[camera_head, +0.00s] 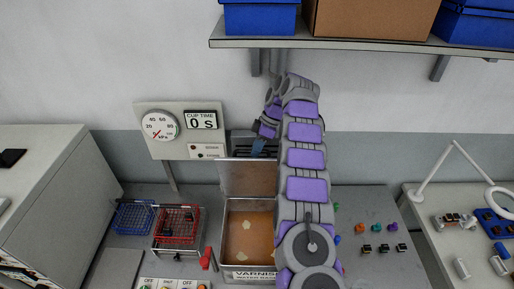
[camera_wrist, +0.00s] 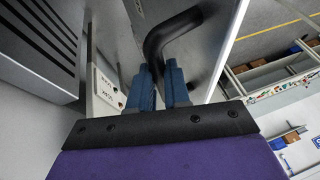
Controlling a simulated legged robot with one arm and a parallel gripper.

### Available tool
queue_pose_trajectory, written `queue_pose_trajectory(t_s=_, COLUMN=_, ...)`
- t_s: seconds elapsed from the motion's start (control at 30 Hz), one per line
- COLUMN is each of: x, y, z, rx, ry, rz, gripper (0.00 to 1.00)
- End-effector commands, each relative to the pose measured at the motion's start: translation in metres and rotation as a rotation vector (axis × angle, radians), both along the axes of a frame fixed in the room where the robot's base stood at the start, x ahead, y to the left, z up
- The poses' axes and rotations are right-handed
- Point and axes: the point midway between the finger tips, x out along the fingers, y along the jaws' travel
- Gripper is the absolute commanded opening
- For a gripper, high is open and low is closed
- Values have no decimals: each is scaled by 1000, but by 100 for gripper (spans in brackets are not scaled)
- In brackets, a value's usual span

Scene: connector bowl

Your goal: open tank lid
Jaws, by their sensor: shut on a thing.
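The tank (camera_head: 227,222) is a metal box labelled VARNISH, with an orange-brown liquid and pale patches inside. Its grey lid (camera_head: 248,178) stands raised, near upright, at the tank's back edge; my arm hides its right part. My gripper (camera_head: 258,147) is at the lid's top edge. In the wrist view, the blue fingers of my gripper (camera_wrist: 162,75) are shut on the lid's bent black handle (camera_wrist: 168,32), beside the grey lid panel (camera_wrist: 210,45).
A red basket (camera_head: 177,222) and a blue basket (camera_head: 133,217) stand left of the tank. A gauge panel (camera_head: 181,129) rises behind. A shelf (camera_head: 370,45) with boxes hangs above. Small coloured connectors (camera_head: 376,228) lie at right. A ridged dark grey unit (camera_wrist: 40,45) is close in the wrist view.

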Motion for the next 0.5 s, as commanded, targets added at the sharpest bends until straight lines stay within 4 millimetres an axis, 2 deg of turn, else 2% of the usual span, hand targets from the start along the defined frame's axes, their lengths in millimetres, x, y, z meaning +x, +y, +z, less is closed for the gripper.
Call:
queue_pose_trajectory(t_s=0.03, x=-1, y=-1, z=-6, rx=-5, ry=11, rz=-1, gripper=0)
queue_pose_trajectory(t_s=0.4, x=-1, y=-1, z=-6, rx=-5, ry=10, rz=0, gripper=0)
queue_pose_trajectory(t_s=0.43, x=-1, y=-1, z=-6, rx=-5, ry=11, rz=0, gripper=20)
queue_pose_trajectory(t_s=0.5, x=-1, y=-1, z=-5, rx=-4, ry=10, rz=0, gripper=26)
